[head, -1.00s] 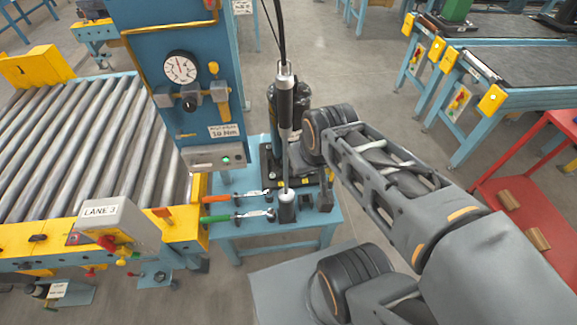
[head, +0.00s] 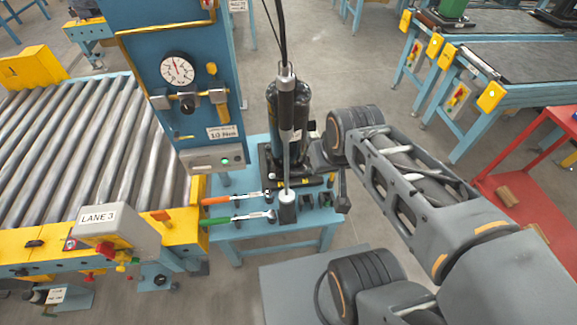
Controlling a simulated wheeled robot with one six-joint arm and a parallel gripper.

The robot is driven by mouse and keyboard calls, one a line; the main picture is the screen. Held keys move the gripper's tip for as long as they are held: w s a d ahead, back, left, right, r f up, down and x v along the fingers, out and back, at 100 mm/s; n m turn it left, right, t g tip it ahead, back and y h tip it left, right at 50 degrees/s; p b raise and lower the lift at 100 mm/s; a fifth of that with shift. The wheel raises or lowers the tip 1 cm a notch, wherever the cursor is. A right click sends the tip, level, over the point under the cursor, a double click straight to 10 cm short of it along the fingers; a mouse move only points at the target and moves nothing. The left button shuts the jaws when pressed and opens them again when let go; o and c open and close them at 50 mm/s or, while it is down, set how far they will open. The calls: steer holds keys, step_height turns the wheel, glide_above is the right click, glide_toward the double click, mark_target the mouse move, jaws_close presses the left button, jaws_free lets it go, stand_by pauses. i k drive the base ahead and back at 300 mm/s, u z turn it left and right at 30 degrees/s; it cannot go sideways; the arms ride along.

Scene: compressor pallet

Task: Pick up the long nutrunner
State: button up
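The long nutrunner (head: 286,105) hangs upright from dark cables, with a black grip and a thin silver shaft. My arm reaches in from the lower right. A dark part at its far end, apparently my gripper (head: 342,192), shows beside the table's right side, right of the nutrunner and apart from it in the picture. Its fingers are too small and dark to tell whether they are open.
An orange-handled wrench (head: 232,198) and a green-handled wrench (head: 236,217) lie left of the holder. A black cylindrical unit (head: 275,125) stands behind the nutrunner. A blue gauge column (head: 205,75) and roller conveyor (head: 90,140) are left; a red cart (head: 515,180) is right.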

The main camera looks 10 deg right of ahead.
mark_target(286, 79)
steer(key=z, duration=0.35)
steer(key=k, duration=0.9)
steer(key=z, duration=2)
steer(key=i, duration=1.3)
steer(key=u, duration=2.75)
